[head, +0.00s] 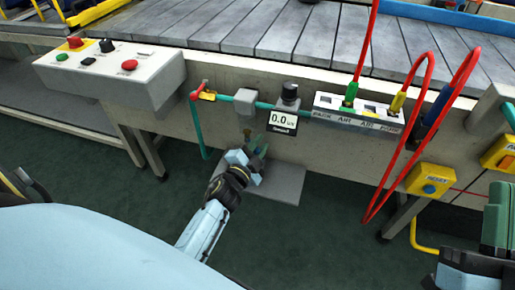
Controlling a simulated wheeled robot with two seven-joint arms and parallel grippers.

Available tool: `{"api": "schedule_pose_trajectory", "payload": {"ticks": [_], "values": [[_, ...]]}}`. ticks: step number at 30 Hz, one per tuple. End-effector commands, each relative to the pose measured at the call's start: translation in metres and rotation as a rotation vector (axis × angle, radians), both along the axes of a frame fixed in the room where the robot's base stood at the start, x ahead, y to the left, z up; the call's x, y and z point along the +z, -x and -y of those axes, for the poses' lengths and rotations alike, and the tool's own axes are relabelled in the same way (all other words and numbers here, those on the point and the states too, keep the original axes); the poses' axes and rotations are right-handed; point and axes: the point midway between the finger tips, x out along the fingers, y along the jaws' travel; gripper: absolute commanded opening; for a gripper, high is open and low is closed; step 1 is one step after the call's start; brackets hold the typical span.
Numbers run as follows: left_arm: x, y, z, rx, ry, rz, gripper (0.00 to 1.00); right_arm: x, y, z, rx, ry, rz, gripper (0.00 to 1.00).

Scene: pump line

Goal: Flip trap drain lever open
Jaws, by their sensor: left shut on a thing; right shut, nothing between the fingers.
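My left gripper (258,149) reaches up from below to the pipe line on the conveyor's side. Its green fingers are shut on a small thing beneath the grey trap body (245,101). That is where the trap drain lever would be, but the fingers hide it and its angle cannot be made out. My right gripper (497,215) shows only partly at the right edge, shut and apart from the pipe line.
A yellow-handled valve (207,96) sits left of the trap, and a gauge reading 0.0 (283,122) sits right of it. A manifold (357,112) carries red hoses. A control box (112,72) juts out at left. A grey plate (285,187) lies below the gripper.

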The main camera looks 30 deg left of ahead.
Motion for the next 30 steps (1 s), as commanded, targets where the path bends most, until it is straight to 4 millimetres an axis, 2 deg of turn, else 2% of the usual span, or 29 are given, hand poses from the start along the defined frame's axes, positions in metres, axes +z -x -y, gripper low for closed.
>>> {"api": "schedule_pose_trajectory", "payload": {"ticks": [9,10,12,22,27,30], "values": [[-0.002,0.0,0.001,0.007,0.003,-0.005,0.0,0.001,0.001,0.0,0.0,-0.002,0.008,0.0],[-0.002,0.0,0.001,0.007,0.003,-0.005,0.23,0.001,0.001,0.0,0.0,-0.002,0.008,0.0],[-0.001,0.0,0.001,0.007,0.002,-0.005,0.28,0.001,0.0,0.0,0.0,-0.002,0.007,0.0],[-0.001,0.005,0.001,0.007,0.001,-0.004,0.28,0.001,0.0,0.0,0.001,0.0,-0.003,0.0],[0.0,0.031,0.002,0.008,0.003,-0.008,0.28,-0.005,-0.005,-0.001,0.001,0.031,-0.104,0.0],[0.0,0.045,0.003,0.008,0.002,-0.006,0.28,-0.022,-0.012,0.0,-0.007,0.064,-0.204,0.0]]}}
